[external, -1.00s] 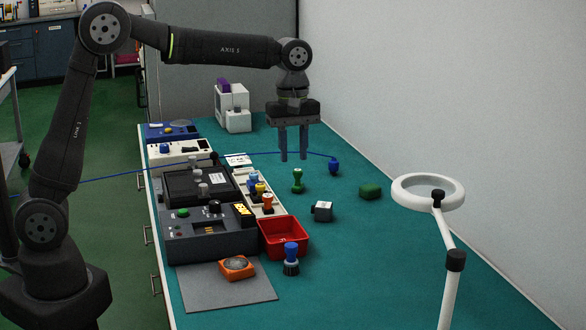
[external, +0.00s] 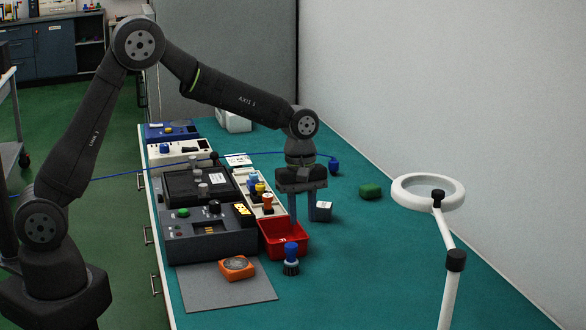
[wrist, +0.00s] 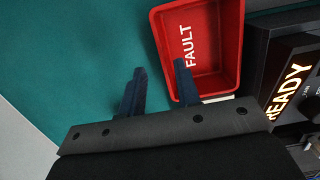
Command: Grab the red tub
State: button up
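The red tub (external: 272,249) stands on the green-blue bench, against the right side of the dark grey unit. In the wrist view the tub (wrist: 212,55) looks empty, with "FAULT" in white on its inside. My gripper (external: 302,219) points down at the tub's far right side, its two fingers apart with nothing between them. In the wrist view my gripper (wrist: 159,70) has one finger overlapping the tub's near left rim and the other over bare bench outside it. I cannot tell whether either finger touches the wall.
A blue-handled brush (external: 291,258) stands right in front of the tub. The dark grey unit (external: 210,240) borders the tub's left.

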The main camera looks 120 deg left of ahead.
aim_at(300, 228)
jog(key=f, duration=0.5)
jog(key=shift+s+d, duration=0.15)
jog(key=shift+d, duration=0.2)
jog(key=shift+r, duration=0.1)
grip_shut()
